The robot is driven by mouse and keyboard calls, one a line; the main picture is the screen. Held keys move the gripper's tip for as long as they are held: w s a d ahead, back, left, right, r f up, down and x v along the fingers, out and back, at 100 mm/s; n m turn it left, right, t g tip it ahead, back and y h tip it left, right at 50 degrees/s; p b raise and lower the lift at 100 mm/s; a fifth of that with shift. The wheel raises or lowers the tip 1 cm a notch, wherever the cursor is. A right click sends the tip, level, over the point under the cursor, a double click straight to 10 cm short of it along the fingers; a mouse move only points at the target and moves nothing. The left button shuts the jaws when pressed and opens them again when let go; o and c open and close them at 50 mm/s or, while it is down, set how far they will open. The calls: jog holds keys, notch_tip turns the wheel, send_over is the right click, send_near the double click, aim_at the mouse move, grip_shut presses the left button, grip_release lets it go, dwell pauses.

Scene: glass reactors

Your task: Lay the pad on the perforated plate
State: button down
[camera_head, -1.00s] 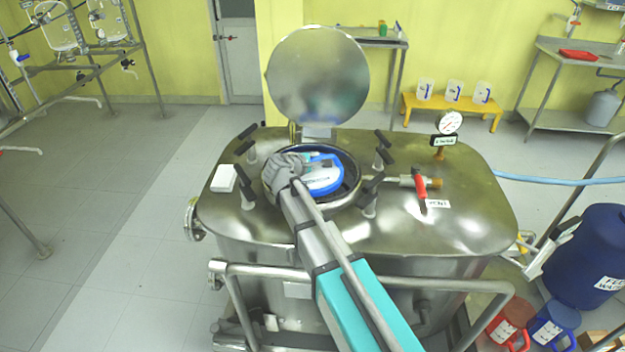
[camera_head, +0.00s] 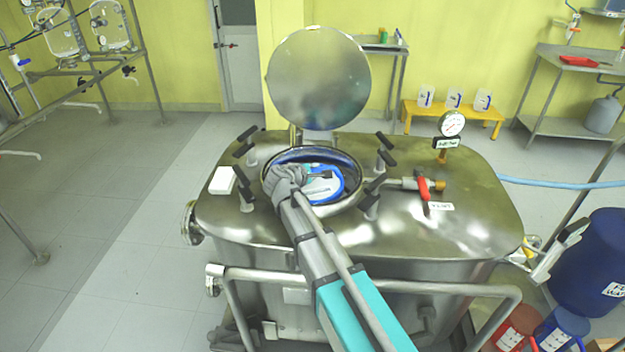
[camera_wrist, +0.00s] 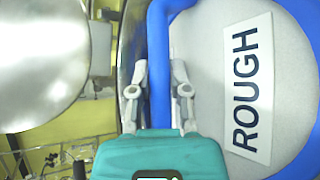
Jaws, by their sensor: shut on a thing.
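The pad (camera_wrist: 205,60) is a pale grey disc with a blue rim and a label reading ROUGH. In the wrist view my gripper (camera_wrist: 158,88) is shut on a blue strip at the pad's edge, one finger on each side. In the head view my gripper (camera_head: 293,178) is at the left of the open round hatch (camera_head: 350,203) of a steel vessel, with the pad (camera_head: 322,186) in the hatch mouth. The pad looks tilted. I cannot see the perforated plate; the pad and my arm cover much of the opening.
The round hatch lid (camera_head: 318,78) stands open behind the mouth. Black-handled clamps (camera_head: 384,150) surround the hatch. A white block (camera_head: 222,181) lies to the left on the vessel top (camera_head: 440,215). A red-handled valve (camera_head: 423,188) and a gauge (camera_head: 451,124) stand to the right.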

jog(key=shift+f+b, duration=0.55)
jog(key=shift+f, duration=0.35)
jog(key=shift+f, duration=0.25)
jog(key=shift+s+d+f+b, duration=0.1)
jog(key=shift+s+f+b, duration=0.1)
jog(key=shift+b, duration=0.45)
